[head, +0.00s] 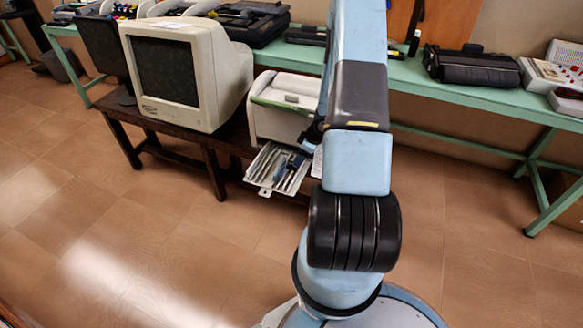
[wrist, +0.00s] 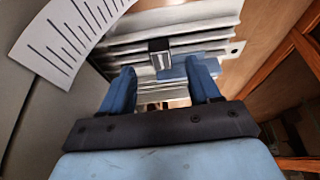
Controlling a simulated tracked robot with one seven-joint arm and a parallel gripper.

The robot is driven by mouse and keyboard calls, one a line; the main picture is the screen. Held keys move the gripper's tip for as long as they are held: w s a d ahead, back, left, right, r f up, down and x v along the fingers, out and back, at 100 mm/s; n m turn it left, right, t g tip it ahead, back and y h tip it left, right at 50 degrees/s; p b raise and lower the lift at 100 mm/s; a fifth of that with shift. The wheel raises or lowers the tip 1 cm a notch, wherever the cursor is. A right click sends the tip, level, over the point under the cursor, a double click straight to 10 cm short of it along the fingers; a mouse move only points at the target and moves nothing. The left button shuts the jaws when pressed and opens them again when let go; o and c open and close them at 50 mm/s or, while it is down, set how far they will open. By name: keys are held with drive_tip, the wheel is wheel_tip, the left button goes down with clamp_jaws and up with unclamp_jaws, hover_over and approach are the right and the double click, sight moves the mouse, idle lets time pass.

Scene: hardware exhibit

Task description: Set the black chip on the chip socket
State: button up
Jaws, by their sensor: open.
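In the wrist view a small black block with a pale mark (wrist: 160,47), which looks like the black chip, is on a light grey slotted tray (wrist: 125,40). My gripper (wrist: 160,68) is open, its two blue fingers apart and pointing at the tray. The block shows in the gap just beyond the fingertips, not held. A flat blue piece (wrist: 207,73) lies beside it, partly behind the right finger; I cannot tell whether it is the chip socket. In the head view the tray (head: 262,176) is in front of a grey-white case, and my gripper is mostly hidden by my arm.
A white sheet with black scale lines (wrist: 75,38) is close by the left finger. A beige monitor (head: 185,75) stands left on the dark wooden table (head: 212,170), beside the grey-white case (head: 280,122). A green bench (head: 480,100) runs behind. The floor in front is clear.

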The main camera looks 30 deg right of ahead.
sight(292, 163)
drive_tip(key=shift+w+a, duration=0.3)
drive_tip(key=shift+w, duration=0.1)
drive_tip(key=shift+x, duration=2.6)
drive_tip(key=shift+w+a+r, duration=0.1)
drive_tip(key=shift+w+a, duration=0.1)
clamp_jaws()
